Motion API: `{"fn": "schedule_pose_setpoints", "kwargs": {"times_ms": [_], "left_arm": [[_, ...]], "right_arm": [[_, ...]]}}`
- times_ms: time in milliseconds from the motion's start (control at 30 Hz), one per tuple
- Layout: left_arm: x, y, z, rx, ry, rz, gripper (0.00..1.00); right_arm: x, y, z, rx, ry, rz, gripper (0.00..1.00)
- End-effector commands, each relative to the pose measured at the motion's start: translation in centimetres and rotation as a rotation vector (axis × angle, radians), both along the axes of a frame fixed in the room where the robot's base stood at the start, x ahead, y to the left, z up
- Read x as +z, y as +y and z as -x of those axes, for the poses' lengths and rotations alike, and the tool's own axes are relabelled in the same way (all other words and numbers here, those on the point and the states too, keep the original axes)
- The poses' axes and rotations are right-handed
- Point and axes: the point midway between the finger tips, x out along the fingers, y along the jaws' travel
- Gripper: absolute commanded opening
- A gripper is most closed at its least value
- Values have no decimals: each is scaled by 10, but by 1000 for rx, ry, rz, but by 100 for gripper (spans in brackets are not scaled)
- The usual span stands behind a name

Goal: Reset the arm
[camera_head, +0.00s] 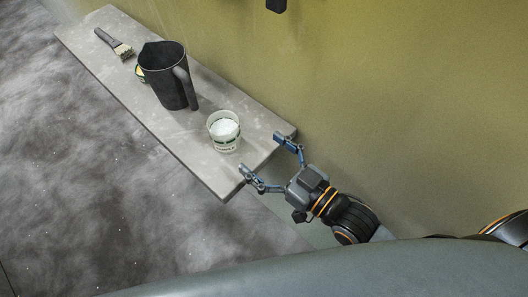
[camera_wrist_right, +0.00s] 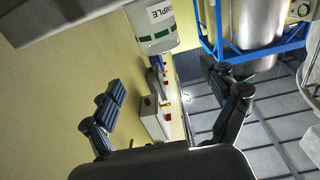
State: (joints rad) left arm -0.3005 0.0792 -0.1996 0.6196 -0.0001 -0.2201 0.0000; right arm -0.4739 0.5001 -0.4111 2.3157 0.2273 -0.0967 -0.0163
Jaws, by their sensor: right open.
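My right gripper (camera_head: 260,153) is open and empty at the near end of the grey shelf (camera_head: 212,182). Its two fingers straddle the shelf end, one near each corner; I cannot tell if they touch it. A small white cup (camera_head: 224,143) with green bands and white contents stands upright on the shelf, just beyond the fingertips and apart from them. In the right wrist view, the cup (camera_wrist_right: 155,32) shows at the top with "MPLE" readable on its label, and the open fingers (camera_wrist_right: 165,95) have nothing between them. My left gripper is not in view.
A dark pitcher (camera_head: 165,78) with a handle stands farther along the shelf, partly hiding a yellow item (camera_head: 140,73). A brush (camera_head: 115,43) lies at the far end. The wrist view shows a blue frame (camera_wrist_right: 223,52) around a metal cylinder (camera_wrist_right: 258,25) and a white wall box (camera_wrist_right: 153,118).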

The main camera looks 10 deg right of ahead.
Motion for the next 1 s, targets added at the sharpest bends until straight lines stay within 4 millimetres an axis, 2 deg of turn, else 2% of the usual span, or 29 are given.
{"fn": "schedule_pose_setpoints", "kwargs": {"times_ms": [400, 533, 667, 767, 900, 1000], "left_arm": [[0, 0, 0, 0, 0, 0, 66], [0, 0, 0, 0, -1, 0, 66], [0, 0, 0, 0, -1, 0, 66], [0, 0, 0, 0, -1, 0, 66], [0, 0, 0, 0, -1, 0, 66], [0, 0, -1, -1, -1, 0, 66]], "right_arm": [[0, 0, 0, -1, 1, 0, 86], [-9, -3, -3, -21, 47, 33, 86], [-38, -16, -7, -82, 192, 133, 86], [-68, -37, -3, -151, 358, 231, 86], [-105, -69, 17, -243, 597, 346, 86], [-123, -88, 36, -292, 738, 401, 86]]}}
